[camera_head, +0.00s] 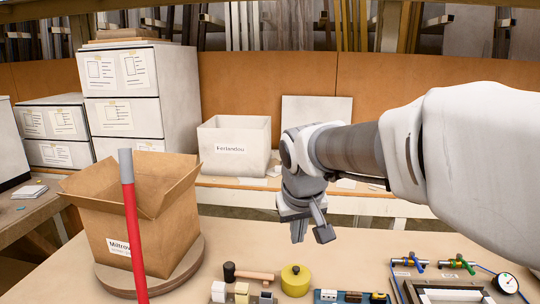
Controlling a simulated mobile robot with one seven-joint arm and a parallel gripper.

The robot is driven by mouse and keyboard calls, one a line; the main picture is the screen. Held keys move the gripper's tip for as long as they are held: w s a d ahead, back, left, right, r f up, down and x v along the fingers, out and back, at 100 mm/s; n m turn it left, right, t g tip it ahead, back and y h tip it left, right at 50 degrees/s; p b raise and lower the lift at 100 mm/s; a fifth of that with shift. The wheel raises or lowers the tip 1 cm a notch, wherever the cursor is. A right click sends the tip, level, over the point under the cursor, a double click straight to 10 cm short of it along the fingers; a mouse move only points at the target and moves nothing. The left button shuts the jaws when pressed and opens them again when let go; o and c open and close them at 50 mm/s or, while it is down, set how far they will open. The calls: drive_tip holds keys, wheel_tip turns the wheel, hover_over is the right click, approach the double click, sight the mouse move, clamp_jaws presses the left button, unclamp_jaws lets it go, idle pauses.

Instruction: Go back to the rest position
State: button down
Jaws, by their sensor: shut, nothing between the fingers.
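My gripper (311,232) hangs over the middle of the workbench (250,245), pointing down at the end of my white and grey arm, which reaches in from the right. Its fingers are shut with nothing held. It is in the air above and behind a yellow round container (295,281), and apart from it. The arm hides part of the back shelf.
An open cardboard box (150,225) stands on a round wooden board at left, behind an upright red bar (135,245). A mallet (245,274), small blocks, valves (455,263) and a gauge (507,283) lie along the front. A white bin (234,148) stands behind.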

drive_tip(key=s+d+m, duration=0.1)
drive_tip(key=s+d, duration=0.3)
drive_tip(key=s, duration=0.6)
drive_tip(key=s+d+m, duration=0.1)
drive_tip(key=s+d, duration=0.3)
drive_tip(key=s, duration=0.5)
drive_tip(key=shift+s+d+f+t+p, duration=0.3)
drive_tip(key=shift+s+f+t+p, duration=0.05)
drive_tip(key=shift+f+t, duration=0.05)
